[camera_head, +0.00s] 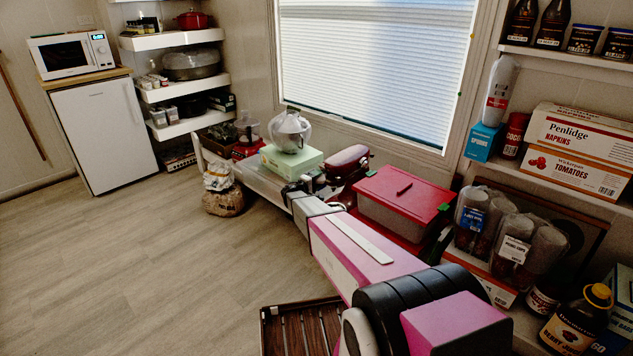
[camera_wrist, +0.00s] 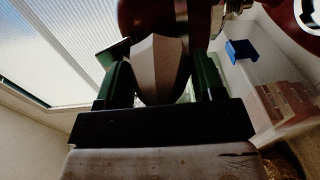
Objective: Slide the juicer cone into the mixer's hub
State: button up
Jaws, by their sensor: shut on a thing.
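The mixer (camera_head: 348,158) is dark red and stands on the low shelf under the window. In the wrist view its dark red body (camera_wrist: 150,14) fills the top, with a bright metal part (camera_wrist: 232,8) at its right. My gripper (camera_head: 306,184) is just left of the mixer in the head view, small and dark there. In the wrist view my gripper (camera_wrist: 162,82) is shut on the juicer cone (camera_wrist: 158,68), a grey-brown faceted piece between the dark green fingers. The cone's upper end overlaps the mixer body in the picture; I cannot tell whether they touch. The hub opening is not clearly visible.
A green box (camera_head: 290,161) bearing a silver kettle-like vessel (camera_head: 290,132) stands left of the mixer. A red-lidded bin (camera_head: 402,205) is to the right, close to my arm. Loaded shelves line the right wall. The floor at left is clear.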

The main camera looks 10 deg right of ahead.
jog(key=shift+w+d, duration=0.1)
jog(key=shift+d, duration=0.05)
jog(key=o, duration=1)
jog(key=v, duration=1.1)
jog(key=s+d+m+g+y, duration=0.2)
jog(key=s+d+g, duration=0.2)
jog(key=s, duration=0.5)
jog(key=s+d+m+g+y, duration=0.3)
jog(key=s+d+g, duration=0.15)
jog(key=s, duration=0.35)
jog(key=s+a+y, duration=0.1)
jog(key=s+y, duration=0.2)
jog(key=s, duration=0.3)
jog(key=s+a+r+m+g+y, duration=0.1)
jog(key=s+a+y, duration=0.1)
jog(key=s, duration=0.4)
jog(key=s+a+r+m+g+y, duration=0.1)
jog(key=s+a+y, duration=0.1)
jog(key=s+y, duration=0.2)
jog(key=shift+s+r+y, duration=0.15)
jog(key=shift+s+y, duration=0.15)
jog(key=shift+s, duration=0.6)
